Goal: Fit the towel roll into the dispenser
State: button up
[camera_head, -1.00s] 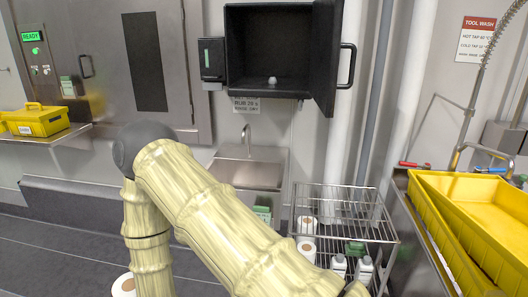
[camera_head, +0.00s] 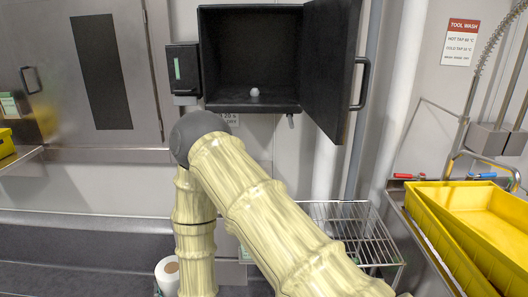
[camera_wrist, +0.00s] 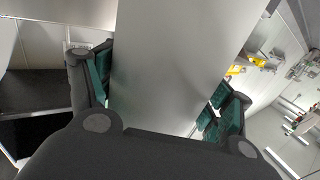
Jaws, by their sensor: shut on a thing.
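The dispenser (camera_head: 330,65) is a black wall box in the head view. Its door (camera_head: 330,70) stands open to the right, and a small grey knob (camera_head: 254,92) shows low inside its empty interior. The white towel roll (camera_head: 168,272) has a brown core end and shows at the bottom left of the head view, below the dispenser and partly cut off. In the wrist view the roll (camera_wrist: 180,60) fills the middle as a broad grey-white cylinder. My gripper (camera_wrist: 160,88) is shut on it, with green pads at both sides. In the head view my forearm mostly hides the gripper.
A wire rack (camera_head: 350,230) stands at lower right, partly behind my arm. Yellow trays (camera_head: 480,225) lie on the right counter. A small black unit with a green strip (camera_head: 182,72) is just left of the dispenser. A steel cabinet (camera_head: 50,110) stands at left.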

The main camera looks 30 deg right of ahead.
notch_tip(320, 180, up, 15)
jog(key=p, duration=1.3)
jog(key=shift+a+p, duration=0.2)
jog(key=shift+p, duration=0.1)
